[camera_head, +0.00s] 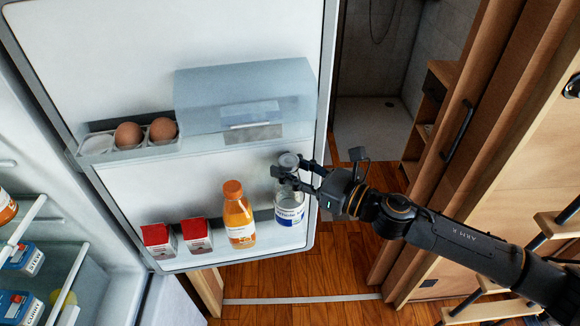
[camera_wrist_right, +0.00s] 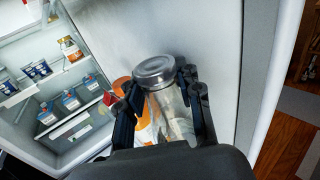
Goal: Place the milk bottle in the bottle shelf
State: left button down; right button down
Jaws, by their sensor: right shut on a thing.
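The milk bottle (camera_head: 290,206) is clear glass with a grey metal cap and a white and blue label. It is upright at the right end of the bottle shelf (camera_head: 268,240) on the open fridge door, right of the orange juice bottle. I cannot tell whether its base touches the shelf floor. My right gripper (camera_head: 287,174) is shut on its neck, just below the cap. In the right wrist view the milk bottle (camera_wrist_right: 168,95) sits between the two fingers (camera_wrist_right: 160,98), and its lower part is hidden. My left gripper is not in view.
The orange juice bottle (camera_head: 238,215) and two red-and-white cartons (camera_head: 197,236) stand on the same shelf. Above are an egg tray with two eggs (camera_head: 129,134) and a clear-lidded compartment (camera_head: 245,95). Wooden cabinets (camera_head: 470,130) are at right.

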jog(key=shift+f+b, duration=0.35)
jog(key=shift+f, duration=0.1)
jog(key=c, duration=0.9)
grip_release()
jog(key=shift+r, duration=0.2)
jog(key=shift+r+p, duration=0.5)
jog(key=shift+p, duration=0.1)
jog(key=b+v, duration=0.6)
jog(key=v, duration=0.6)
